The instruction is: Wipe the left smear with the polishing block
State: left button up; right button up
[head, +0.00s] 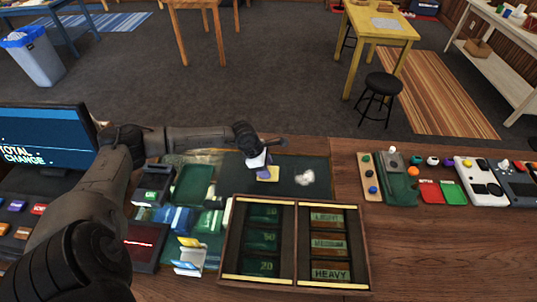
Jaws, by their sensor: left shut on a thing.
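My right gripper is not in view.
A wooden tray (297,243) with labelled compartments stands in front of the mat. Cards and small boxes crowd the left, near a display screen (42,138). To the right lie a wooden strip with knobs (369,176), colored pads and consoles. Bare counter shows at front right.

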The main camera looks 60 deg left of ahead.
pick_arm(q)
notch_tip(320, 180, up, 5)
jog(key=p, duration=0.2)
jog(key=shift+a+r+p, duration=0.1)
jog(key=shift+a+p, duration=0.05)
jog(key=shift+p, duration=0.15)
jog(key=shift+r+p, duration=0.35)
jog(key=shift+r, duration=0.25)
